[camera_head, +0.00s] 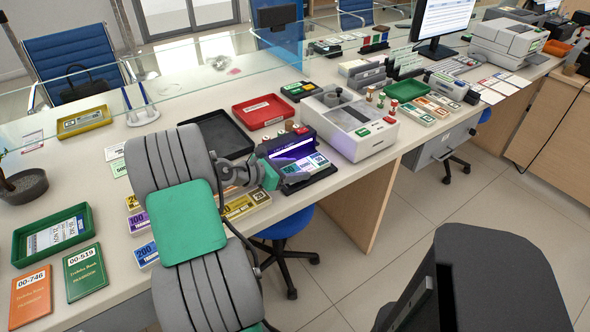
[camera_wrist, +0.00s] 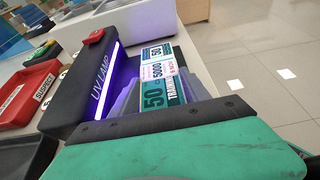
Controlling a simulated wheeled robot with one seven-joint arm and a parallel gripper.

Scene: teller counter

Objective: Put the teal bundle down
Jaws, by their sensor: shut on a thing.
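The teal bundle (camera_wrist: 155,94), marked 50 and TRAINING, lies at my gripper (camera_wrist: 150,112) in the wrist view, beside the glowing purple strip of the UV lamp (camera_wrist: 88,82). In the head view, my gripper (camera_head: 272,177) is at the left end of the bundle (camera_head: 300,172), in front of the UV lamp (camera_head: 287,147). My gripper is shut on the bundle. I cannot tell whether the bundle touches the lamp's dark base.
A white counting machine (camera_head: 348,128) stands close to the right of the lamp. A red tray (camera_head: 262,112) and a black tray (camera_head: 222,134) lie behind. More bundles (camera_head: 246,204) lie below my arm. A green tray (camera_head: 52,235) is at the left. The counter's front edge is close.

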